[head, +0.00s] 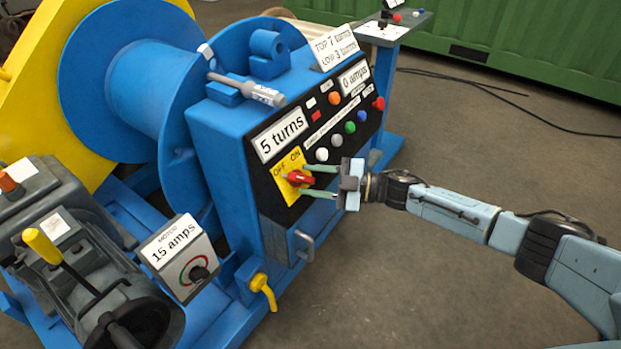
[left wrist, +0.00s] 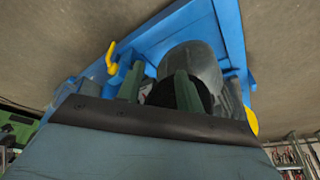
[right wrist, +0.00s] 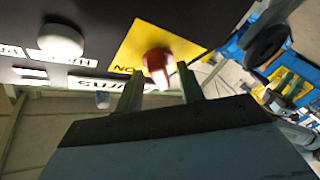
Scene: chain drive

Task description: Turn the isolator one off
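The isolator is a red rotary knob (head: 299,178) on a yellow plate (head: 289,192) marked OFF and ON, low on the black panel. I cannot tell for sure which mark the knob points at. My right gripper (head: 312,180) is open in front of it, with one finger above and one below the knob's level. In the right wrist view, the red knob (right wrist: 157,62) shows just beyond and between the two spread fingertips (right wrist: 160,80), not clamped. My left gripper (left wrist: 158,82) is open in the left wrist view, over grey and black machinery, and is outside the head view.
Several coloured buttons (head: 350,127) and a white button (head: 322,155) sit close above the knob. A "5 turns" display (head: 279,134) is above the plate. A metal handle (head: 304,245) and a yellow valve lever (head: 264,290) are below. Floor at the right is mostly free.

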